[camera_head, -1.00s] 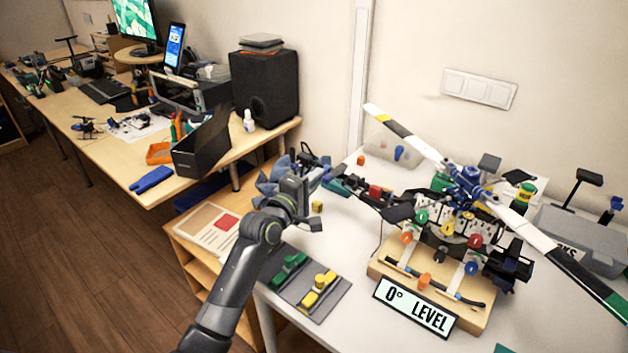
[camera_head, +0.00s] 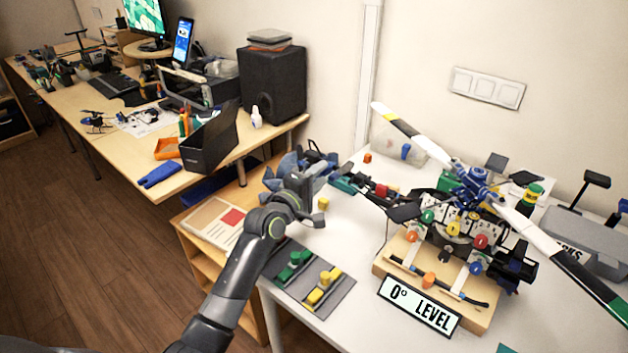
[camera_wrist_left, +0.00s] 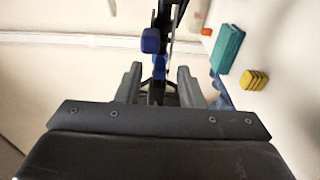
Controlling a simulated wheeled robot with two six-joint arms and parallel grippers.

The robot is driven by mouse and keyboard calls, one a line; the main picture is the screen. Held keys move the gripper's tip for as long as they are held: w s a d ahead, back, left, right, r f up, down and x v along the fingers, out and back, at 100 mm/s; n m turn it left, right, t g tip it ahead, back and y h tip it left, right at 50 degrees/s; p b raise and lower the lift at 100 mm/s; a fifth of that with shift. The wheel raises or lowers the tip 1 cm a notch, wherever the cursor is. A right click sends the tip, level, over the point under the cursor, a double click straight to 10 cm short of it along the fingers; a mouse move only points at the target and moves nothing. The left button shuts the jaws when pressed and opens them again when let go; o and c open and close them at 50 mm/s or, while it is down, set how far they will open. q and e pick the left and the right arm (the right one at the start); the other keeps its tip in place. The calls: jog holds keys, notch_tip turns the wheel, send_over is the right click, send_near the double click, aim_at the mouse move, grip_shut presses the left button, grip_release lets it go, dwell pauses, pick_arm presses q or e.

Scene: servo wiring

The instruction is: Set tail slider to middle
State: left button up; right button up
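The model helicopter (camera_head: 452,222) stands on a wooden base on the white table, its dark tail boom (camera_head: 385,190) reaching left. A red block (camera_head: 381,191) and a teal block (camera_head: 342,183) show along or beside the boom. At the tail end is a dark part with blue pieces (camera_head: 316,152), partly hidden by my left gripper (camera_head: 312,178). In the left wrist view my gripper's fingers (camera_wrist_left: 160,85) are apart, with dark and blue parts (camera_wrist_left: 151,40) beyond and between them. I see no grip on anything. I cannot tell which piece is the tail slider. My right gripper is out of view.
A dark mat (camera_head: 338,297) with a green and a yellow slider-like piece lies at the table's left front. A small yellow block (camera_head: 323,204) is beside my gripper. The "0° LEVEL" sign (camera_head: 419,306) fronts the base. The wall is close behind.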

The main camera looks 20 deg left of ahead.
pick_arm(q)
jog(key=v, duration=1.7)
jog(key=shift+s, duration=0.25)
jog(key=shift+a, duration=0.1)
jog(key=s+f+m+g, duration=0.1)
jog(key=f, duration=0.1)
jog(key=s+f+m+g+y, duration=0.1)
jog(key=s+f+m, duration=0.1)
jog(key=f, duration=0.1)
jog(key=s+f+m+g, duration=0.1)
jog(key=s+f, duration=0.1)
jog(key=shift+s+f+g+y, duration=0.15)
jog(key=shift+g+y, duration=0.15)
jog(key=s+a+f+m+g+y, duration=0.2)
jog(key=s+f+m+g, duration=0.35)
jog(key=s, duration=0.55)
jog(key=s+a+f+m+g+y, duration=0.3)
jog(key=s+f+m+g, duration=0.25)
jog(key=s, duration=0.65)
notch_tip(320, 180, down, 24)
jog(key=a+p, duration=0.1)
jog(key=s+d+f+g+h, duration=0.1)
jog(key=s+f, duration=1.3)
jog(key=shift+s+f+n+g+p, duration=0.3)
jog(key=shift+s+p, duration=0.1)
jog(key=shift+p, duration=0.05)
